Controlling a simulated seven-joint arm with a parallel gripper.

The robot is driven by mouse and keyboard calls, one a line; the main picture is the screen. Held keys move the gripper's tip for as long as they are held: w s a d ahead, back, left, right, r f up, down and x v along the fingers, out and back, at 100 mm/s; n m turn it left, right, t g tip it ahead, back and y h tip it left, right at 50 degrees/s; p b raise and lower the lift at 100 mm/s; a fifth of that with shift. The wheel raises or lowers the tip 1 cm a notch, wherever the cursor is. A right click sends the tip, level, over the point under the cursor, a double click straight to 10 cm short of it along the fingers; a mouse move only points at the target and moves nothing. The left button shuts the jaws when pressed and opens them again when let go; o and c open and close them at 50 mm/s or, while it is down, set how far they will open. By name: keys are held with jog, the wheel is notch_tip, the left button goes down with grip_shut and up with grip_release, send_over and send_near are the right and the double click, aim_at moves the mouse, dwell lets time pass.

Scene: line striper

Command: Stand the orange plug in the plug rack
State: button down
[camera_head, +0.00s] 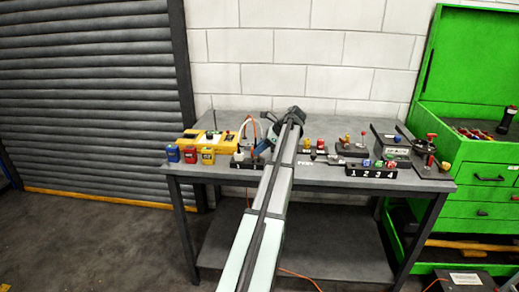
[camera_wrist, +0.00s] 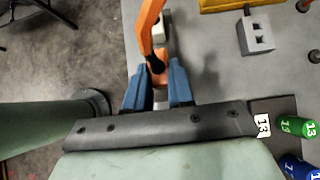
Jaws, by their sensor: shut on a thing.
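My gripper (camera_wrist: 158,70) shows in the wrist view with its blue fingers closed around the orange plug (camera_wrist: 163,54). A dark end piece and a thick orange cable (camera_wrist: 147,28) lie at the plug, and the cable runs up out of the picture. The plug is partly hidden between the fingers. In the head view my gripper (camera_head: 263,148) is over the left-middle of the table, and the plug is too small to make out. I cannot tell for certain which block is the plug rack; a grey block with two holes (camera_wrist: 256,36) stands apart, right of my gripper.
The grey table (camera_head: 330,106) holds yellow cases (camera_head: 207,142) at left and a black block numbered 1 to 4 (camera_head: 371,173) at front right. In the wrist view a green cylinder (camera_wrist: 298,127) and a blue cylinder (camera_wrist: 298,168) are at lower right. A green tool cabinet (camera_head: 480,150) stands right.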

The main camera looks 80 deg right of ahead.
jog(key=shift+f, duration=1.4)
dwell(1.2)
jog(key=c, duration=0.6)
grip_release()
jog(key=shift+o, duration=0.2)
jog(key=shift+s+r, duration=0.1)
jog(key=v, duration=0.6)
jog(key=shift+s+r, duration=0.25)
jog(key=shift+w, duration=0.1)
dwell(0.9)
